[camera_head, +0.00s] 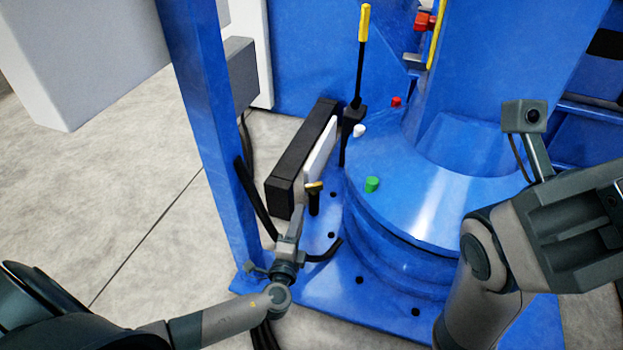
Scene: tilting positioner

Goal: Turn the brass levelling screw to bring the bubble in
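The brass levelling screw (314,187) has a brass-coloured head on a dark upright shank and stands on the blue base plate, left of the round blue pedestal. My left gripper (299,212) reaches up from the lower left, just below and left of the screw head in the picture. A pale finger points up near the screw; contact with it cannot be told. A dark curved piece sticks out right of the wrist, and I cannot tell whether it is a finger. My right arm is at the right; its fingertips are outside the picture. I cannot make out a bubble.
The blue pedestal (408,205) carries green (372,184), white (359,130) and red (396,101) caps. A yellow-handled lever (363,25) stands behind the screw. A black box (300,160) and a blue post (214,130) stand left of it.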

